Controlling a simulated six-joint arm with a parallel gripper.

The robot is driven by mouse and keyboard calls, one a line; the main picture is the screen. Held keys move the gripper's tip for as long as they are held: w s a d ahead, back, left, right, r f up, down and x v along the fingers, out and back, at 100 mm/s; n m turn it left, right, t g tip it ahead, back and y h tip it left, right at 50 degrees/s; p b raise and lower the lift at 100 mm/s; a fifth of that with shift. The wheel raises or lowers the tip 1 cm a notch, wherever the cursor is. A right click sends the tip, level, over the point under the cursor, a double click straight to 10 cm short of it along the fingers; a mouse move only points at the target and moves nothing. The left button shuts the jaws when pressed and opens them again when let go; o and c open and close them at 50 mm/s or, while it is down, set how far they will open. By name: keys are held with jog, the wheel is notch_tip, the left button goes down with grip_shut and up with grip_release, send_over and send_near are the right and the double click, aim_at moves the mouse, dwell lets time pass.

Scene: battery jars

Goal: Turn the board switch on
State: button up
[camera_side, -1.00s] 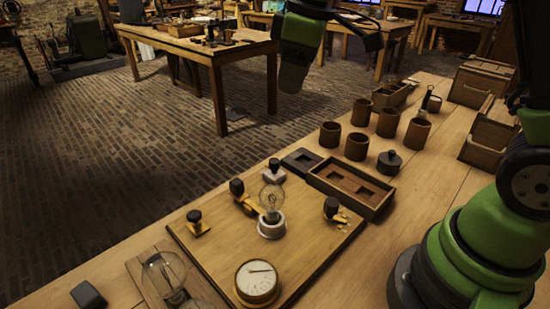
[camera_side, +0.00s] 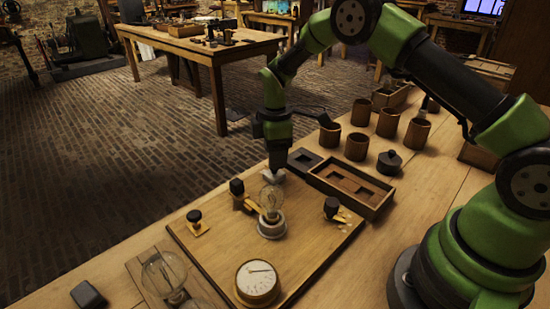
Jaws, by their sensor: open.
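The wooden board (camera_side: 215,245) lies on the bench and carries a clear bulb (camera_side: 272,198) in a white socket and a round dial meter (camera_side: 257,281). Black-knobbed brass fittings sit at its left (camera_side: 197,222), at its back left (camera_side: 237,190) and at its right (camera_side: 332,208). A small white base (camera_side: 273,176) at the board's back edge is partly covered by my gripper (camera_side: 277,165). The black knob on this base is hidden. My gripper points down right over it. Its fingertips are hard to make out, and I cannot tell if they touch. I cannot tell which fitting is the switch.
A wooden tray with compartments (camera_side: 386,204) and a dark square block (camera_side: 303,156) stand close to the right of my gripper. Several brown jars (camera_side: 357,147) and a dark lid (camera_side: 389,163) are behind.

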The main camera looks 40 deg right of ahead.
jog(key=shift+f, duration=0.95)
jog(key=c, duration=0.9)
jog(key=shift+c, duration=0.2)
jog(key=shift+m, duration=0.3)
jog(key=m, duration=0.5)
jog(key=shift+m, duration=0.3)
jog(key=m, duration=0.5)
jog(key=shift+a+m, duration=0.1)
jog(key=shift+m, duration=0.2)
